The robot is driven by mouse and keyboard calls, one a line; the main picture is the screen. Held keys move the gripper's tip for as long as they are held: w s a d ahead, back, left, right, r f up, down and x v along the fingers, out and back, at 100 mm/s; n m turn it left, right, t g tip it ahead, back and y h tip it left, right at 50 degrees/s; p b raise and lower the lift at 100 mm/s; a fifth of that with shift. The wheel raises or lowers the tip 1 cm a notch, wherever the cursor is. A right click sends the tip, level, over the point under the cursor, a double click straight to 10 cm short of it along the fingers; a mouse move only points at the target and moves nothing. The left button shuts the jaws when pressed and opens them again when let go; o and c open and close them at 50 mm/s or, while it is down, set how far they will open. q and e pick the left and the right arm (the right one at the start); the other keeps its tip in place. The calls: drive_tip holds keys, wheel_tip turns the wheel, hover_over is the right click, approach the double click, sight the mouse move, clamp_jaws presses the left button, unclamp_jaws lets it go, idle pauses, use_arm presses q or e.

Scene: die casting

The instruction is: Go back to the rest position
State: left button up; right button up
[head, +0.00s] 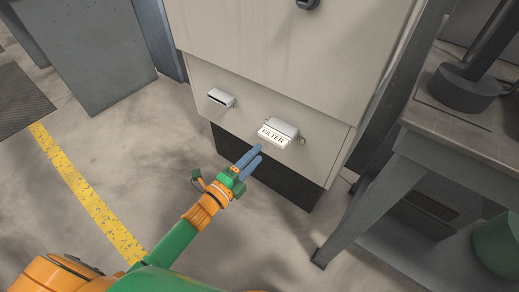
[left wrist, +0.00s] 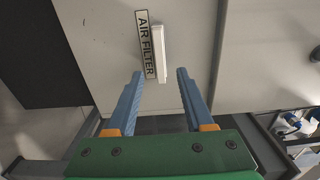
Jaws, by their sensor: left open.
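My left gripper (head: 256,153) is in front of the lower part of a pale machine cabinet (head: 285,60). It is open and nothing is between its blue fingers. The white air filter unit (head: 282,127), labelled "FILTER" in the head view, sits on the cabinet front just beyond the fingertips. In the left wrist view the open fingers (left wrist: 160,74) point at the filter's white bar (left wrist: 159,52), beside an "AIR FILTER" label (left wrist: 145,45). The fingers appear apart from the bar. My right gripper is in neither view.
A second small white unit with a dark slot (head: 221,98) is left of the filter. A grey workbench (head: 450,135) stands close at right, with a green container (head: 497,243) below. Open floor with a yellow stripe (head: 88,196) lies at left.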

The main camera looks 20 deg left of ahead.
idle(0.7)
